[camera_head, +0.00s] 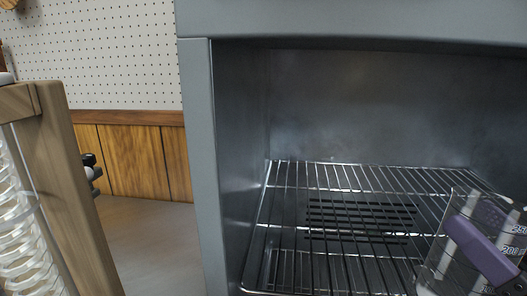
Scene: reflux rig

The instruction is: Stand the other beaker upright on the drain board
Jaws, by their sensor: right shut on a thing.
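A clear glass beaker (437,262) with printed volume marks is at the lower right edge of the head view, partly cut off by the frame. Its rim faces up and its wall leans in the picture. My right gripper (484,232), with purple fingers, is shut on the beaker's wall near the rim. The beaker shows in front of the right part of a wire rack; I cannot tell whether it touches the rack. My left gripper is out of view. I cannot make out a drain board.
A grey open-fronted cabinet (197,150) holds the wire rack (290,215), which has free room at its left and middle. Dark slots (360,215) show beneath it. At left stand a wooden frame (65,180) and a coiled glass piece (18,225). A pegboard wall (110,50) is behind.

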